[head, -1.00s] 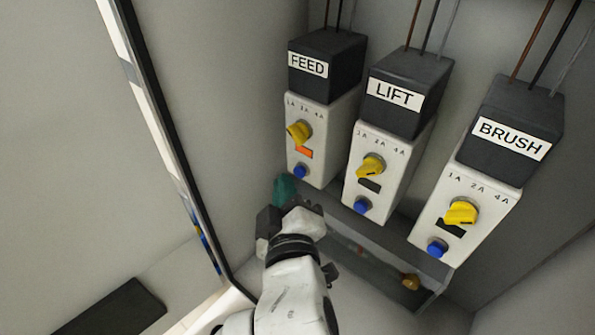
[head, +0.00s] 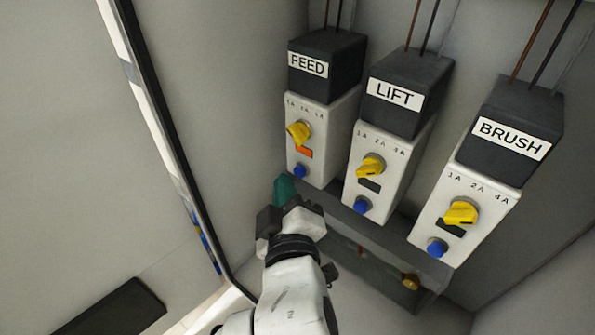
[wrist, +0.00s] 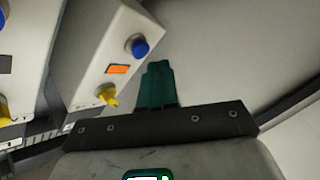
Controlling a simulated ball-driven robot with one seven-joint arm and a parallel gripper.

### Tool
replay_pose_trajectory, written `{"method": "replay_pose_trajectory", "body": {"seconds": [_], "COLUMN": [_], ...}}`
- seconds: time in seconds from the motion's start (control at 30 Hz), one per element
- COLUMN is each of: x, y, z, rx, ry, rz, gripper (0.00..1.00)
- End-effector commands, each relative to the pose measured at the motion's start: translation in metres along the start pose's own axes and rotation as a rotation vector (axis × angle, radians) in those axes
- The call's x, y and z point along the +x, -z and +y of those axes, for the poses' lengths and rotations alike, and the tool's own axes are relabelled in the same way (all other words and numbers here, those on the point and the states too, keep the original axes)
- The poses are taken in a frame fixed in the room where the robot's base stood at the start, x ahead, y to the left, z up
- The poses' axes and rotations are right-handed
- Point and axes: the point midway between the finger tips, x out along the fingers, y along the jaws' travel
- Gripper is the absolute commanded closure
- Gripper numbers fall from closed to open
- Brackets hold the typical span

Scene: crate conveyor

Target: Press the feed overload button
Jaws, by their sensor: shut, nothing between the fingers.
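The FEED unit (head: 318,145) is a white box with a black top and a FEED label, leftmost of three in the head view. Its blue button (head: 300,171) sits low on its front, below a yellow knob (head: 299,132) and an orange window (head: 305,153). My gripper (head: 285,187) has teal fingers, shut and empty, just below and left of the blue button, apart from it in the picture. In the wrist view, the shut fingers (wrist: 157,82) point up beside the blue button (wrist: 137,47), orange window (wrist: 117,69) and yellow knob (wrist: 108,95).
The LIFT unit (head: 390,165) and the BRUSH unit (head: 468,210) stand to the right, each with a blue button, a yellow knob and a dark window. A grey rail (head: 375,232) runs below the units. A black-edged cabinet frame (head: 165,130) is on the left.

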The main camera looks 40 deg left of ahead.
Motion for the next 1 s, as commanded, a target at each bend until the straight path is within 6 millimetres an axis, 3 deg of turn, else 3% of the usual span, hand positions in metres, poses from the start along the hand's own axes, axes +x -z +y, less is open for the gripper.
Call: {"method": "replay_pose_trajectory", "body": {"seconds": [1.0], "x": [0.0059], "y": [-0.004], "z": [0.0048], "rx": [0.0], "ry": [0.0], "rz": [0.0], "gripper": [1.0]}}
